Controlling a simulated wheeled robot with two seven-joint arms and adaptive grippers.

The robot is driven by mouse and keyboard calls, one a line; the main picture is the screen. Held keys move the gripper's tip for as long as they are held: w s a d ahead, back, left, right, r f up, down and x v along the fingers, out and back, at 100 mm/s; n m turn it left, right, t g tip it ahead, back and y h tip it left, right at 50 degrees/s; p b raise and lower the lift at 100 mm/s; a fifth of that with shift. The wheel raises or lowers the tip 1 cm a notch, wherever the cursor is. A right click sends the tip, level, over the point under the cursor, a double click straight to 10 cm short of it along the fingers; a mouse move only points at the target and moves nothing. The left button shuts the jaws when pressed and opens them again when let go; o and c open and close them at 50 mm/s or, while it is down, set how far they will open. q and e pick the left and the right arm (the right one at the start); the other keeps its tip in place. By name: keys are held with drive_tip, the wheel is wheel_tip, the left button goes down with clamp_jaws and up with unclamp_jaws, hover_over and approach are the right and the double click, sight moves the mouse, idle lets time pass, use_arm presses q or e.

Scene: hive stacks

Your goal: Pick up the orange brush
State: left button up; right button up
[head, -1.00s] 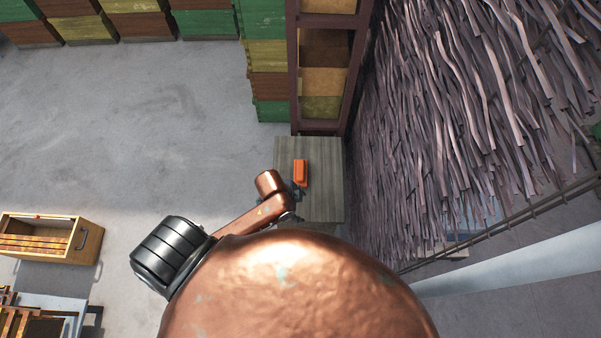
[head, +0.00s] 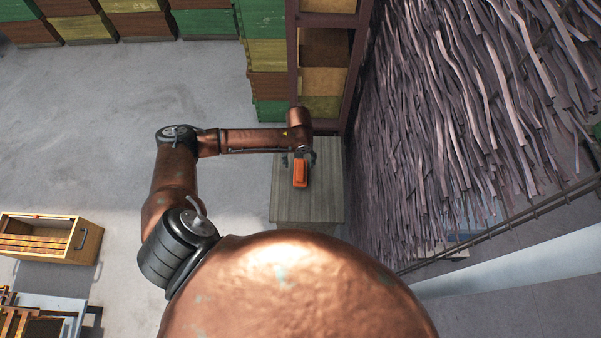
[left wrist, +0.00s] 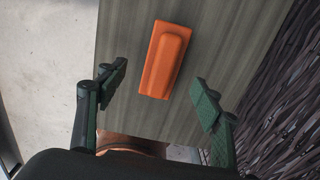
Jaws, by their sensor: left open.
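The orange brush (head: 300,174) lies on a grey wooden table (head: 318,208) in the head view. It also shows in the left wrist view (left wrist: 165,60), lying a little slanted on the wood, its whole top visible. My left gripper (head: 299,158) is over the table at the far end of the brush in the head view. In the left wrist view its two green-padded fingers (left wrist: 159,92) are spread apart, with nothing between the pads; the brush lies beyond the tips, roughly centred between them. My right gripper is not in view.
Stacked coloured hive boxes (head: 269,54) and a dark shelf frame (head: 293,60) stand just behind the table. A wall of hanging grey strips (head: 440,130) is close on the right. A wooden box (head: 83,245) sits at the left. Open floor (head: 110,130) lies left of the table.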

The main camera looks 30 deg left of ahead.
sight(300, 169)
use_arm(q)
drive_tip(key=f, duration=0.4)
drive_tip(key=f+b, duration=0.1)
drive_tip(key=f, duration=0.1)
drive_tip(key=shift+d, duration=0.25)
drive_tip(key=shift+c, duration=0.3)
drive_tip(key=c, duration=1.2)
